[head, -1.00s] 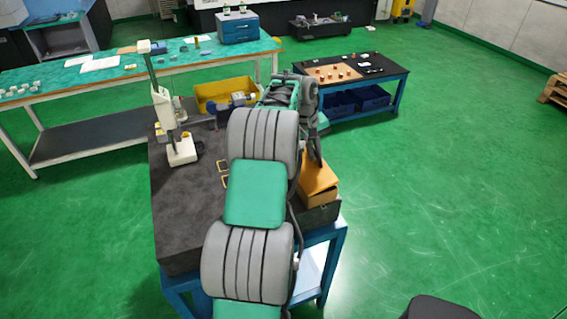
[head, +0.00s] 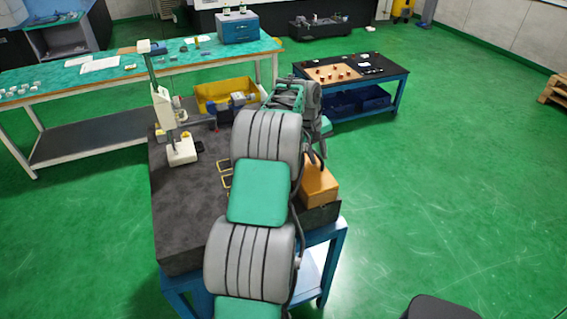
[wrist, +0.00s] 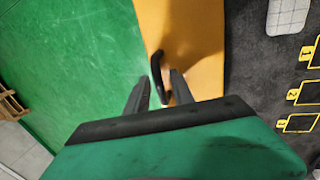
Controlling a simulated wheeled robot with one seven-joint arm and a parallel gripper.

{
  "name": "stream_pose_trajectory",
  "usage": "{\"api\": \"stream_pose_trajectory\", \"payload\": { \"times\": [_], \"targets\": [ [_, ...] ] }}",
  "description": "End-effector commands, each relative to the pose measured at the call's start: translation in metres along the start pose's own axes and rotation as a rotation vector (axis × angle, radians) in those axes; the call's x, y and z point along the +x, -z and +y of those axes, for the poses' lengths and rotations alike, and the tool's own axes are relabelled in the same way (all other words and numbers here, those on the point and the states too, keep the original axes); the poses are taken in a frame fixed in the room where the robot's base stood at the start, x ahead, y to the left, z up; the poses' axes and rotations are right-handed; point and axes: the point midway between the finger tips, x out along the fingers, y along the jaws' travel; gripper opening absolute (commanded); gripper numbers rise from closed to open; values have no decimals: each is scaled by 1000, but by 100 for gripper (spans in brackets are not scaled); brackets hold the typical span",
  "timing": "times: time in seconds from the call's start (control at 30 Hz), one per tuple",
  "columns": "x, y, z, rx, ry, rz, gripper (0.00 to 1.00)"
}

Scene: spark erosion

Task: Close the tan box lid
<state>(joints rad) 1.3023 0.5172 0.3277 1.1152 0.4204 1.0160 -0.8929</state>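The tan box (head: 321,193) stands at the right front corner of the dark worktop, partly hidden by my arm. In the wrist view the tan lid surface (wrist: 195,45) lies beneath my gripper (wrist: 158,78). Whether a finger touches the handle cannot be told. In the head view my arm hides the gripper.
A white stand (head: 180,150) is at the worktop's left, with a yellow bin (head: 222,92) at its back. Yellow-outlined marks (wrist: 301,93) lie beside the box. A black-topped table (head: 380,66) stands behind to the right.

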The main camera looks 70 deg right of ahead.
Motion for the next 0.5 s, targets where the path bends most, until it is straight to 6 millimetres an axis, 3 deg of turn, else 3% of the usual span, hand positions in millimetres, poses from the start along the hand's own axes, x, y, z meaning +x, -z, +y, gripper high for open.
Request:
{"api": "stream_pose_trajectory", "payload": {
  "times": [0.17, 0.5],
  "targets": [
    [-4, 0, 1, 0, -1, 1, 29],
    [-34, 0, 9, 0, -1, 1, 29]
  ]
}}
